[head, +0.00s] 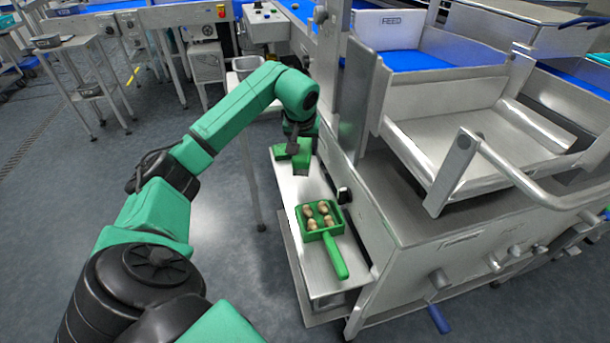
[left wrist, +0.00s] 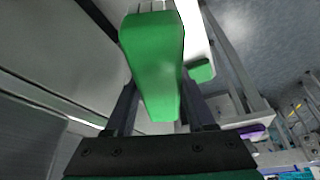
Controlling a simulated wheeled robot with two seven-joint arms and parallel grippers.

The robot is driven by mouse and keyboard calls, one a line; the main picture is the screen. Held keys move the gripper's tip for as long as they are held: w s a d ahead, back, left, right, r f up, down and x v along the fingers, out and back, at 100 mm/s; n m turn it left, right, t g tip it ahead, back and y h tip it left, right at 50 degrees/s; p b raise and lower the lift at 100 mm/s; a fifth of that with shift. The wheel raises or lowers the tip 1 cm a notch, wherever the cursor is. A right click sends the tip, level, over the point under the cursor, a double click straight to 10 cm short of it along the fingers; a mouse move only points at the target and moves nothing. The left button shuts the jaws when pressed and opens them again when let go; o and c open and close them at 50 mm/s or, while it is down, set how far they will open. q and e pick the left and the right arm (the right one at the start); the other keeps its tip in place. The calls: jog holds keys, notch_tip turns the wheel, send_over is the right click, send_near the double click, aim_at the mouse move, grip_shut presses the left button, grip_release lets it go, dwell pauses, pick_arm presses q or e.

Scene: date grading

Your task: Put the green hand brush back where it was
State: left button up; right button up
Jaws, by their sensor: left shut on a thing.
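The green hand brush (head: 301,162) is over the far part of the narrow steel side shelf (head: 288,188) in the head view. My left gripper (head: 293,146) points down at it and is shut on it. In the left wrist view the brush (left wrist: 153,60) is a large green block between the two dark fingers (left wrist: 160,112). I cannot tell whether the brush touches the shelf. The arm and gripper hide part of it. My right gripper is in neither view.
A green scoop (head: 341,262) holding several brown dates lies on the shelf, nearer than the brush. The steel machine's side wall (head: 385,225) rises right of the shelf. A small black fitting (head: 343,195) sits on it. Open floor (head: 225,215) lies left.

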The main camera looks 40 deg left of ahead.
pick_arm(q)
notch_tip(320, 180, down, 9)
jog(key=shift+r+b, duration=0.1)
jog(key=shift+b, duration=0.3)
jog(key=shift+f, duration=0.2)
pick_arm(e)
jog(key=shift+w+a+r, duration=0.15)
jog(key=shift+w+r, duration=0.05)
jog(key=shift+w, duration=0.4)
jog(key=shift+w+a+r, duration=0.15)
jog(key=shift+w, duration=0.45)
pick_arm(q)
jog(key=shift+f, duration=0.1)
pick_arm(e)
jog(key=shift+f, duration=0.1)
pick_arm(q)
jog(key=shift+f, duration=0.1)
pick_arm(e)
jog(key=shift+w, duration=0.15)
